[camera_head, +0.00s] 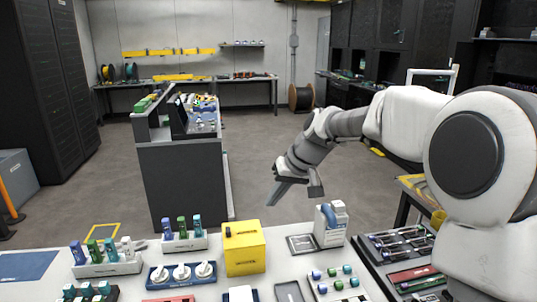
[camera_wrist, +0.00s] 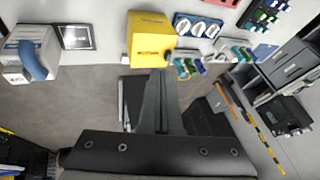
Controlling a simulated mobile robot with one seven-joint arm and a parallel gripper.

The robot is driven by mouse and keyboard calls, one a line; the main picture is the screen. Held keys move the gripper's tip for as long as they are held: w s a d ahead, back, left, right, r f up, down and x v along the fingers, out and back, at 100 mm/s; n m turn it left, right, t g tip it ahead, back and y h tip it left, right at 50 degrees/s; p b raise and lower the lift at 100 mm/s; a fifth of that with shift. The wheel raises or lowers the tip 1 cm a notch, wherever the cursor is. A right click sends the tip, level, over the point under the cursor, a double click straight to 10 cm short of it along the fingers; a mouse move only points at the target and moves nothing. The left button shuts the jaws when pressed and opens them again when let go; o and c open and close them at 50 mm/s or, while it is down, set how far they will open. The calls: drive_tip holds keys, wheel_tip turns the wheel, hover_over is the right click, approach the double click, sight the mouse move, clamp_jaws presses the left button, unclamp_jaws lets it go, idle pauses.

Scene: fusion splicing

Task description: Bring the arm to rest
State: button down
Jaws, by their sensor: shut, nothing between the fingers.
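My arm reaches in from the right in the head view. My gripper (camera_head: 280,193) hangs above the far edge of the white worktable (camera_head: 205,265), apart from everything on it. In the wrist view my gripper (camera_wrist: 160,76) shows as dark fingers together, with nothing between them. Their tips appear just below the yellow box (camera_wrist: 152,40) in that picture, but the gap cannot be judged there. The yellow box also shows in the head view (camera_head: 245,250), standing on the table to the left of and below my gripper.
A tool tray (camera_head: 400,243) lies at right. A dark cabinet bench (camera_head: 185,180) stands beyond; open floor lies right of it.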

drive_tip(key=s+d+r+m+h+p, duration=0.1)
drive_tip(key=s+d, duration=0.3)
drive_tip(key=s, duration=0.6)
drive_tip(key=s+d+r+m+t+h+p, duration=0.1)
drive_tip(key=s+d+r+h+p, duration=0.1)
drive_tip(key=s, duration=0.8)
drive_tip(key=s+d+r+m+t+h+p, duration=0.1)
drive_tip(key=s+d+r+h+p, duration=0.1)
drive_tip(key=s+d, duration=0.5)
drive_tip(key=s+r, duration=0.1)
drive_tip(key=s, duration=0.3)
drive_tip(key=shift+m, duration=0.3)
drive_tip(key=shift+r, duration=0.1)
